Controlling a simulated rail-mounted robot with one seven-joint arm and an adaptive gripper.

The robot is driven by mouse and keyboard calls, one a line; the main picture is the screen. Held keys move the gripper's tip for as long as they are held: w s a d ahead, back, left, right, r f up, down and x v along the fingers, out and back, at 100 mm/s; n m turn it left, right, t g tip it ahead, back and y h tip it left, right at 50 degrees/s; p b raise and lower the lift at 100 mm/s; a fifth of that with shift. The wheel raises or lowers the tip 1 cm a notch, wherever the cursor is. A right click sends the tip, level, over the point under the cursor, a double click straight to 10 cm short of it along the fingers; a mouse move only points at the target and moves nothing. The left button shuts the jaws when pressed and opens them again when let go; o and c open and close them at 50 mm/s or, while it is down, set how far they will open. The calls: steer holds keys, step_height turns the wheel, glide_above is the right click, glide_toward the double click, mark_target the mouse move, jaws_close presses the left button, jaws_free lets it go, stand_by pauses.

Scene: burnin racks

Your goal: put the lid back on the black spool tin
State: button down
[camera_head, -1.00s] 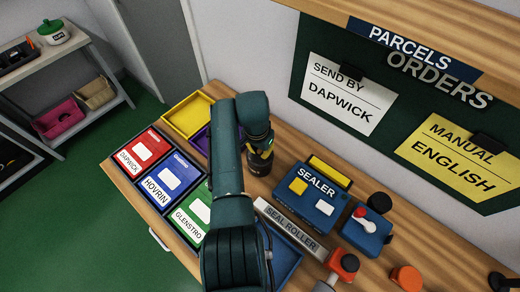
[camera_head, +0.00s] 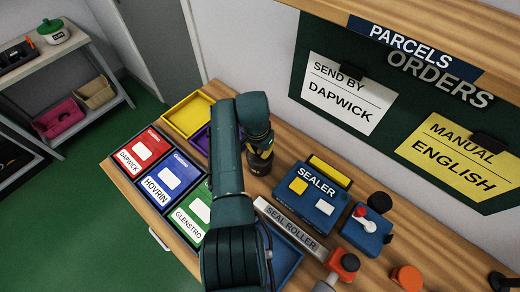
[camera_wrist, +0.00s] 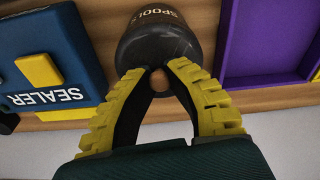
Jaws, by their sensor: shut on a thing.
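The black spool tin (camera_head: 258,165) stands on the wooden bench, right of the purple tray. In the wrist view the dark tin (camera_wrist: 158,25), lettered SPOOL, fills the top middle. My gripper (camera_wrist: 158,77) has its yellow-ribbed fingers closed on the small brown knob (camera_wrist: 160,84) of the lid (camera_wrist: 150,55). In the head view my gripper (camera_head: 262,148) is at the top of the tin and partly hides it. The lid is at the tin's mouth, but I cannot tell whether it is fully seated.
The blue sealer (camera_head: 312,195) stands close right of the tin. The purple tray (camera_wrist: 262,45) lies on its other side, with the yellow tray (camera_head: 188,115) behind. Red, blue and green labelled bins line the bench's left part. The wall board stands behind.

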steer(key=c, duration=0.5)
jaws_free()
steer(key=shift+r, duration=0.1)
steer(key=shift+r+p, duration=3.15)
steer(key=shift+r, duration=0.3)
jaws_close()
steer(key=shift+f, duration=0.2)
steer(key=shift+f+b, duration=2.6)
steer(key=shift+f, duration=0.3)
